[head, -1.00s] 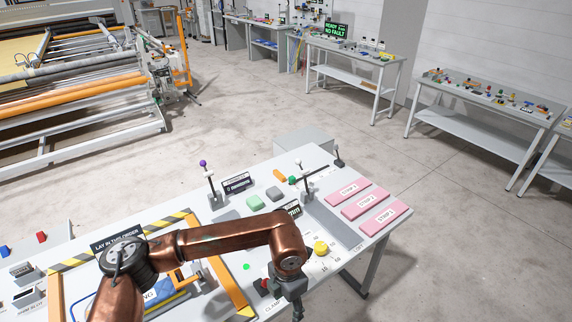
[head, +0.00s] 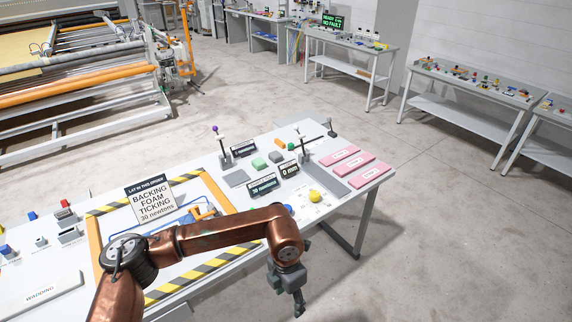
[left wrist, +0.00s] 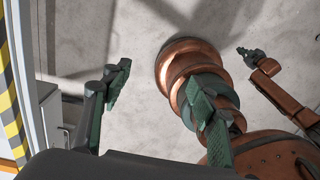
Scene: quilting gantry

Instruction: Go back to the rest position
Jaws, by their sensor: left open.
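My left gripper (head: 298,303) hangs past the front edge of the workbench (head: 376,181), pointing down, with nothing in it. In the left wrist view its two green-grey fingers (left wrist: 160,92) stand wide apart over the concrete floor. Copper parts of my own body show behind the right finger. Another copper arm of mine ends in a small dark gripper (left wrist: 250,56) at the right of that view, too small to read its jaws. It does not show in the head view.
The bench carries a striped frame (head: 222,259), an order sign (head: 150,200), a yellow knob (head: 314,196), levers and pink pads (head: 340,158). A quilting gantry (head: 80,99) stands at the back left. Side tables (head: 466,118) line the wall. Floor in front right is clear.

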